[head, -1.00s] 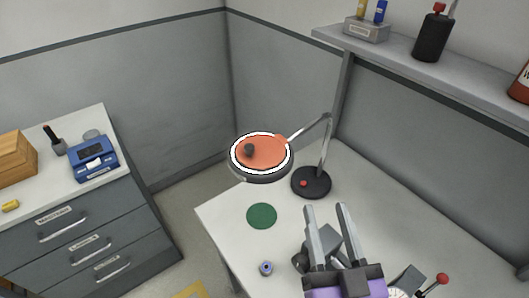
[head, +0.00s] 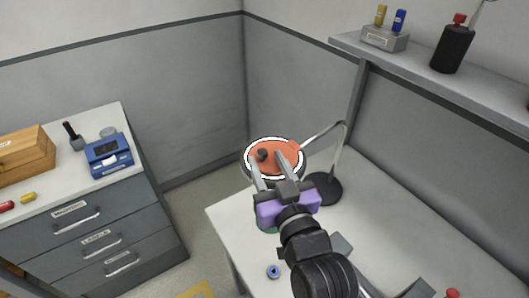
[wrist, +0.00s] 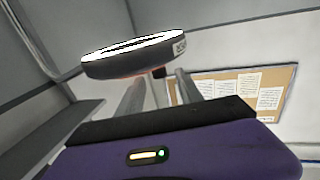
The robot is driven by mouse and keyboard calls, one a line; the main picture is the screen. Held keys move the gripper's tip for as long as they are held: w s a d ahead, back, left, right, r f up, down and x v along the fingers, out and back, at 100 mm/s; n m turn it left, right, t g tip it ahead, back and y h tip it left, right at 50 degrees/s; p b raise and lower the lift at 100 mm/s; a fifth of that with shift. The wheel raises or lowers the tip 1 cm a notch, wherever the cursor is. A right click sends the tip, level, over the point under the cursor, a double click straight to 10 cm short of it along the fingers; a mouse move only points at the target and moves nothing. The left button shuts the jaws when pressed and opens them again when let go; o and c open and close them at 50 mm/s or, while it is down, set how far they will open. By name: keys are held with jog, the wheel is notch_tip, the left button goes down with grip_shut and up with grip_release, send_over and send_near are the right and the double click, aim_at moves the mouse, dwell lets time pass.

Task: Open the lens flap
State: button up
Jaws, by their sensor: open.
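The lens flap (head: 284,152) is an orange disc with a dark knob (head: 262,155). It lies flat over the lens inside the white ring of the magnifier lamp head (head: 247,169). My gripper (head: 267,161) is open and empty at the lamp head, its fingers overlapping the flap in the head view. The knob appears between the fingertips there; I cannot tell whether they touch it. In the wrist view the lamp head (wrist: 112,68) shows edge-on just beyond the fingers, and a small dark knob shows between them.
The lamp's bent arm and round black base (head: 328,188) stand right of my gripper on the white table (head: 226,222). A shelf (head: 440,88) with a black bottle runs along the right wall. A drawer cabinet (head: 75,220) stands at left, with floor between it and the table.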

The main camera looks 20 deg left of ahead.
jog(key=shift+x, duration=1.25)
grip_shut()
dwell(0.5)
